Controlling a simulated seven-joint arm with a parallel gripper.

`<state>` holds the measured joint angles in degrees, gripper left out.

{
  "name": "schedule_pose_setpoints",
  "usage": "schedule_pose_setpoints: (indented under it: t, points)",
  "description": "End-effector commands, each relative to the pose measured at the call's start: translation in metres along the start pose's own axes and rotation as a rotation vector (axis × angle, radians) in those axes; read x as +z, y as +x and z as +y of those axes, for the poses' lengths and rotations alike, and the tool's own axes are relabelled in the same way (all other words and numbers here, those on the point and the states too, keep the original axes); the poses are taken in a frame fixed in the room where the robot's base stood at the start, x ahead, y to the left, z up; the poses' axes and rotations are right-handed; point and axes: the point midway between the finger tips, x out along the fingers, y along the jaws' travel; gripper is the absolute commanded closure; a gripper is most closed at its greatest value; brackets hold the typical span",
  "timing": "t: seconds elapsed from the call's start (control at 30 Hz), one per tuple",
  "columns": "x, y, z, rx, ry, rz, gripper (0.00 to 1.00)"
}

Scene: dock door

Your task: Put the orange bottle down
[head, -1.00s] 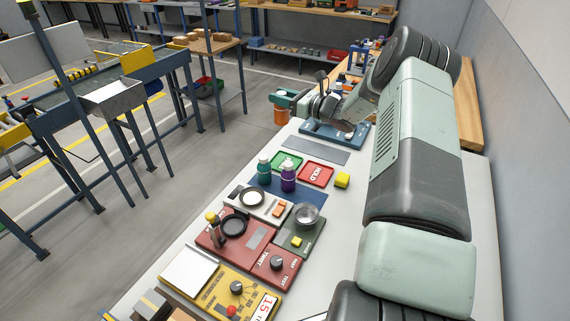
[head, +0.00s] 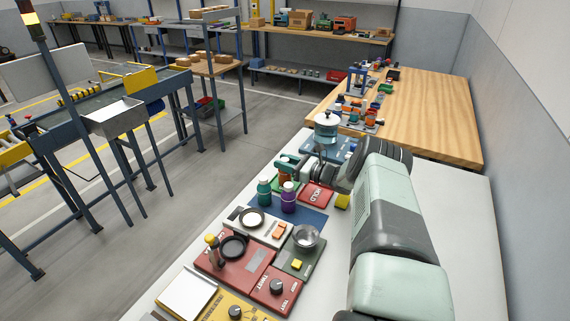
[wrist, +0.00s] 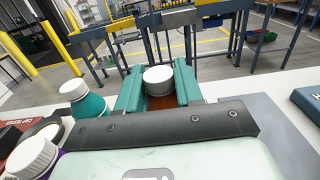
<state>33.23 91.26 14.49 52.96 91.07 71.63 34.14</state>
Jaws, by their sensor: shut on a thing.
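The orange bottle (wrist: 158,82) has a white cap and sits upright between the two teal fingers of my gripper (wrist: 158,88) in the wrist view. In the head view my gripper (head: 284,168) is at the green tray (head: 277,184), behind the other two bottles, shut on the orange bottle. The arm and gripper hide most of the bottle and part of the tray there. I cannot tell whether the bottle touches the tray. A teal bottle (head: 264,191) and a purple bottle (head: 288,197) stand on the blue mat (head: 310,216) in front.
The red HOLD tray (head: 316,194) and a yellow block (head: 342,201) lie to the right of the green tray. A metal bowl (head: 306,236) and a red board (head: 235,263) are nearer. A lidded clear vessel (head: 326,128) stands behind. White table is bare at the right.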

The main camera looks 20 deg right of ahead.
Motion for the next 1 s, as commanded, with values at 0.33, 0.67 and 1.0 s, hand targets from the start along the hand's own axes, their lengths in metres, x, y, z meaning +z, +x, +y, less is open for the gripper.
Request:
schedule_pose_setpoints:
  t: [0.33, 0.67, 1.0]
  points:
    - [-0.004, 0.000, 0.000, 0.000, -0.001, -0.002, 1.00]
    - [-0.005, 0.000, 0.000, 0.000, -0.001, -0.001, 0.39]
    - [-0.003, -0.013, -0.001, -0.003, -0.001, -0.001, 0.39]
